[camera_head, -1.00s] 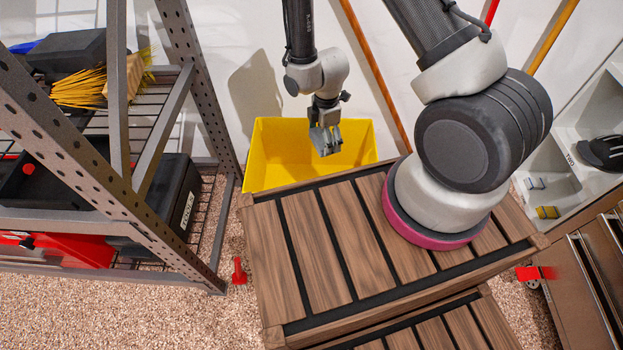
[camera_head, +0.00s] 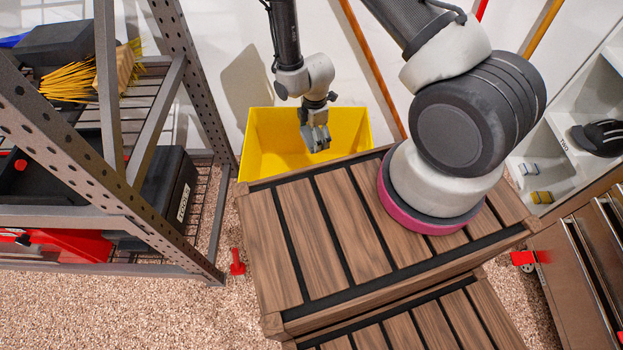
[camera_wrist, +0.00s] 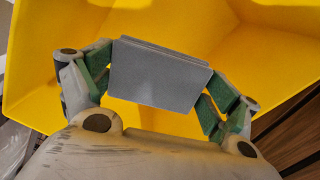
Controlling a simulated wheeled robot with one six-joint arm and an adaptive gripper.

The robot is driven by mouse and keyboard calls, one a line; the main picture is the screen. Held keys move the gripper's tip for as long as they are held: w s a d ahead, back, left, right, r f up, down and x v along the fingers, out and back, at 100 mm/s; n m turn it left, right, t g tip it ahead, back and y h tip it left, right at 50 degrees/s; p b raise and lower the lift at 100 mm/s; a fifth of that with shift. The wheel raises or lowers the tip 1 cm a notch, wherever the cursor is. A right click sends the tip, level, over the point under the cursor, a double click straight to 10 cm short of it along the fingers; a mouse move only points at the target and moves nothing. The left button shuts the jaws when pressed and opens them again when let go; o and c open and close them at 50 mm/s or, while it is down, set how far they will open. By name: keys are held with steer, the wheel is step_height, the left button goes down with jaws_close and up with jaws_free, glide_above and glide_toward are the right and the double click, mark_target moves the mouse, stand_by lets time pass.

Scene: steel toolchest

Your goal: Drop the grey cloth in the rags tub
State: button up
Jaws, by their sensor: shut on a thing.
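My gripper (camera_head: 317,140) is shut on the grey cloth (camera_wrist: 160,75), which looks like a flat, folded grey piece between the green-padded fingers in the wrist view. In the head view the cloth is too small to tell apart from the fingers. The yellow tub (camera_head: 262,160) stands on the floor against the wall, behind my wooden-slatted base. My gripper and the cloth are over the tub's open top, and the tub's yellow walls (camera_wrist: 30,60) surround them in the wrist view. No label on the tub is visible.
A steel shelf rack (camera_head: 180,90) with a brush (camera_head: 75,85) and black cases stands close to the left of the tub. A wooden pole (camera_head: 372,65) leans on the wall to the right. A drawer chest (camera_head: 580,265) stands at the right.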

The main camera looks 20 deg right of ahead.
steer(key=o, duration=0.8)
step_height(320, 180, up, 12)
steer(key=shift+r, duration=0.1)
stand_by(0.4)
